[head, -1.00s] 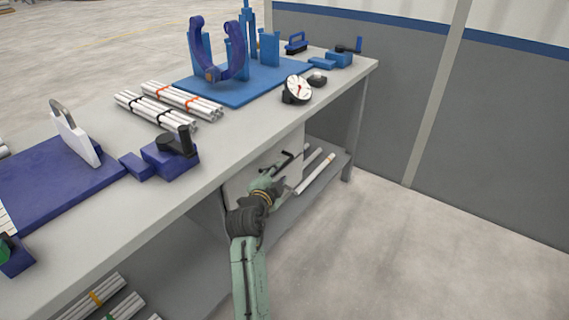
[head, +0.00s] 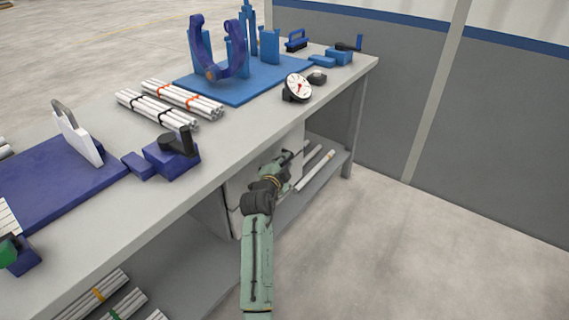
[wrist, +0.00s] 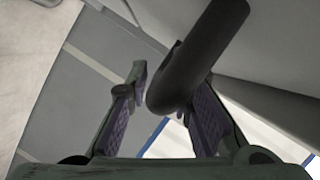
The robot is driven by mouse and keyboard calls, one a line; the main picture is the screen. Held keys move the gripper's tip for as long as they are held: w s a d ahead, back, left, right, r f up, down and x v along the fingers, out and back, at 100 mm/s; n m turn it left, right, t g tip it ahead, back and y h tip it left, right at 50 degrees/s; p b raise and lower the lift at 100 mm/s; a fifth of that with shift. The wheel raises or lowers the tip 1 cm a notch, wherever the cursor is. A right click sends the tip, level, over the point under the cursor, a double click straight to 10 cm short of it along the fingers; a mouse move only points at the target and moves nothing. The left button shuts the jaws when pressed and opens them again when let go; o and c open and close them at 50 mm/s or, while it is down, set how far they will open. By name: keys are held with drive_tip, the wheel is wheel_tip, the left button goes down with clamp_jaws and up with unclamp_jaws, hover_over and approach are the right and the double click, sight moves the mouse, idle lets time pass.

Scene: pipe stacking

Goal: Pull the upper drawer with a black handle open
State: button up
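A white drawer unit (head: 235,193) sits under the workbench, partly hidden behind my arm. My gripper (head: 284,163) is at its front and covers most of the black handle in the head view. In the wrist view, the thick black handle (wrist: 205,52) reaches down between the two fingers of my gripper (wrist: 170,100). The fingers are apart. A gap shows between the left finger and the handle, while the right finger is close beside it; contact cannot be told. The drawer's edges are mostly hidden, and no opening shows.
The workbench top (head: 225,150) overhangs the drawer unit. White pipes (head: 315,170) lie on the lower shelf just right of my gripper. A gauge (head: 298,87), pipe bundles (head: 183,98) and a blue fixture (head: 245,85) stand on top. The floor in front is clear.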

clamp_jaws()
idle(0.4)
drive_tip(key=shift+s+d, duration=0.1)
